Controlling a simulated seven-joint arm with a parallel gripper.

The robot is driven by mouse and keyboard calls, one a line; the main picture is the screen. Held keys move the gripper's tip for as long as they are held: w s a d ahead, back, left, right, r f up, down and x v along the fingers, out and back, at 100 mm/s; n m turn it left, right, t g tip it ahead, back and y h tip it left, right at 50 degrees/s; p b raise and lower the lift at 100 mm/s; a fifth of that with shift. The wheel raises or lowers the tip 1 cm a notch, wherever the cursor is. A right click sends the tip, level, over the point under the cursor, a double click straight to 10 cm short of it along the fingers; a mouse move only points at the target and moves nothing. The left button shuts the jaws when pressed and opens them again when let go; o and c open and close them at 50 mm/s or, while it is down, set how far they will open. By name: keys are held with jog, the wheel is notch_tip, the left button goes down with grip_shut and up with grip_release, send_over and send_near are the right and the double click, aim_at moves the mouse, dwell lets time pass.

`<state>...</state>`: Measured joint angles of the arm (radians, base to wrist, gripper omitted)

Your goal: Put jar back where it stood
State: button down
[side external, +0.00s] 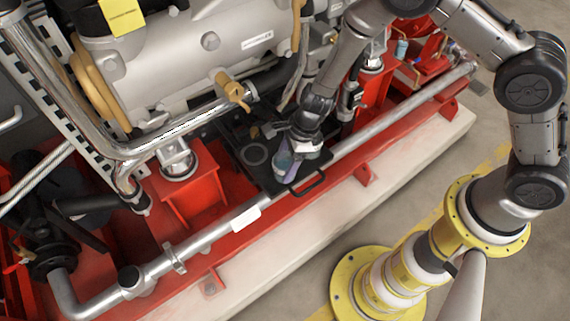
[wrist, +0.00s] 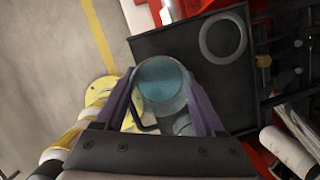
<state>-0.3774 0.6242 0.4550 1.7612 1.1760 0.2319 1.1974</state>
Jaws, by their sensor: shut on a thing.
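The jar (wrist: 163,84) has a round teal top and a pale body; it shows small and bluish in the side view (side external: 281,160). My gripper (wrist: 161,78) is shut on it, with a purple finger on each side. In the side view my gripper (side external: 287,167) is over the front part of a black tray (side external: 247,179). A grey ring (side external: 255,154) is marked on the tray, left of the jar there. In the wrist view the ring (wrist: 223,38) is bare, up and right of the jar. I cannot tell whether the jar's base touches the tray.
The tray has a raised black handle (side external: 308,184) at its front edge. A silver pipe (side external: 345,148) runs along the red base frame in front. The large grey pump body (side external: 210,60) and pipework stand behind. Small dark items (side external: 268,130) lie at the tray's back.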

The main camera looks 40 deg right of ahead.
jog(key=shift+f, duration=0.5)
jog(key=shift+f, duration=0.15)
grip_release()
